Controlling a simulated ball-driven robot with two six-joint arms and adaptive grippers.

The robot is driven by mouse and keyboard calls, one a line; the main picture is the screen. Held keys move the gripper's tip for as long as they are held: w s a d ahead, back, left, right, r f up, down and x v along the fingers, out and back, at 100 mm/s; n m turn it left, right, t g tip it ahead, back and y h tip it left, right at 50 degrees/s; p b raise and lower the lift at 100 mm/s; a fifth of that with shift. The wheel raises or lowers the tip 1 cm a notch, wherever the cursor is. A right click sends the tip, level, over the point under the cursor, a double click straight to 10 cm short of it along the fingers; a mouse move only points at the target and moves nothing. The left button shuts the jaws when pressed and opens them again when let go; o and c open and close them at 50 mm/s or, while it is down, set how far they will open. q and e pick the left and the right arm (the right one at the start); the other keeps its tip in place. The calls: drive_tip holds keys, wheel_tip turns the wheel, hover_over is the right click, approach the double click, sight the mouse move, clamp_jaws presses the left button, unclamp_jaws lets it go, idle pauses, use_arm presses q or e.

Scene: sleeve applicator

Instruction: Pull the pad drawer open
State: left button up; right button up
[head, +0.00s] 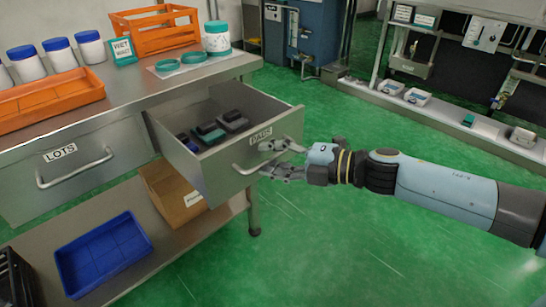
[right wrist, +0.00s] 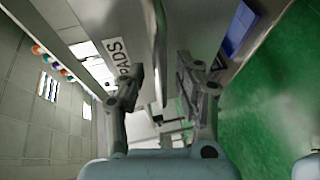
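The pad drawer (head: 225,178), labelled PADS, stands pulled out of the steel bench, with several dark, blue and teal pads (head: 210,132) inside. Its bar handle (head: 243,169) is on the front face. My right gripper (head: 272,160) is at the handle, its fingers spread. In the right wrist view the handle (right wrist: 160,50) runs between the two fingers of my right gripper (right wrist: 160,82), with gaps on both sides. The PADS label (right wrist: 117,55) shows beside it. My left gripper is not in view.
The LOTS drawer (head: 75,168) is shut at the left. Orange crates, blue-lidded jars and a teal-lidded jar (head: 217,39) stand on the bench top. A blue tray (head: 103,253) and a cardboard box (head: 172,195) are on the lower shelf. The green floor (head: 330,230) is clear.

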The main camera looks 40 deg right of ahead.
drive_tip(key=shift+s, duration=0.1)
drive_tip(key=v, duration=1.2)
drive_tip(key=shift+d, duration=0.1)
idle(0.4)
drive_tip(key=s+d+f+m+g+h, duration=0.2)
drive_tip(key=s+f+m+h, duration=0.3)
drive_tip(key=f, duration=0.7)
drive_tip(key=d+f+m+g+h, duration=0.1)
drive_tip(key=d+f+m+h, duration=0.15)
drive_tip(key=f+m, duration=0.75)
drive_tip(key=s+a+f+m+g, duration=0.1)
drive_tip(key=s+a+f+g, duration=0.25)
drive_tip(key=s+f, duration=0.4)
drive_tip(key=s+a+f+m+g, duration=0.2)
drive_tip(key=s+a+f, duration=0.2)
drive_tip(key=s+f, duration=0.4)
drive_tip(key=s+a+f+m+g, duration=0.1)
drive_tip(key=s+f+m+g, duration=0.1)
drive_tip(key=s, duration=0.4)
drive_tip(key=s+a+f+m+g, duration=0.1)
drive_tip(key=s+f+m+g, duration=0.1)
drive_tip(key=s, duration=0.4)
drive_tip(key=shift+s+a+f+g, duration=0.2)
drive_tip(key=shift+a+f+g, duration=0.2)
drive_tip(key=shift+f+g, duration=0.2)
